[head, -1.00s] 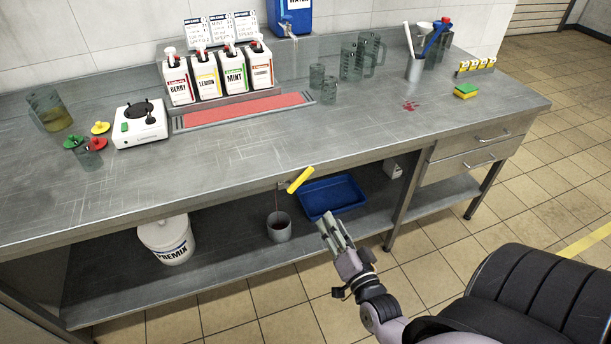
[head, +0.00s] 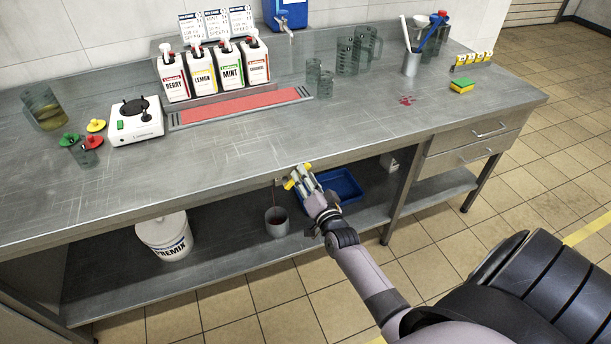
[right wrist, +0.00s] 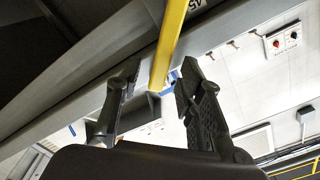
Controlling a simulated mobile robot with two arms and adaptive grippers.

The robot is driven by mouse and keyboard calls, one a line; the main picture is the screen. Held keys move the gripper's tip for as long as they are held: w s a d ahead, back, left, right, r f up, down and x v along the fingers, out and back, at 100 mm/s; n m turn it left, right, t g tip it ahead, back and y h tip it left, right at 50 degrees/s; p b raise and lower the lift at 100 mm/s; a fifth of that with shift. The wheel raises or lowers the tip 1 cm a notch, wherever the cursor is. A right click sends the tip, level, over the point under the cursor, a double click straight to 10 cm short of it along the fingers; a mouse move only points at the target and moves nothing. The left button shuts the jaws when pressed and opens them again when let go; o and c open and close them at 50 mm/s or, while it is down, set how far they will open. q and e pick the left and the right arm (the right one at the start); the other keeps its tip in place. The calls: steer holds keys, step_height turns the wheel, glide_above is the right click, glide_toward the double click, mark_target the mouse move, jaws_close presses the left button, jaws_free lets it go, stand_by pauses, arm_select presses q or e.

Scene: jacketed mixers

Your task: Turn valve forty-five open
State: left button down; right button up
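The yellow valve handle (head: 288,184) is under the front edge of the steel bench. It is partly hidden by my right gripper (head: 302,177), which has reached it from the front. In the right wrist view the handle (right wrist: 168,42) runs as a yellow bar from the top edge down to the gap between the fingers of my right gripper (right wrist: 157,77). The fingers are spread apart, and I see no clear contact on both sides of the bar. My left gripper is not in view.
A grey cup (head: 277,222) stands on the lower shelf under the valve, with a thin dark red line above it. A blue tray (head: 345,184) lies behind my gripper. A white PREMIX bucket (head: 165,236) stands left. The bench edge (head: 215,206) is close above.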

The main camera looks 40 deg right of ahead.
steer(key=shift+w+d, duration=0.15)
steer(key=shift+w, duration=0.3)
jaws_close()
stand_by(0.7)
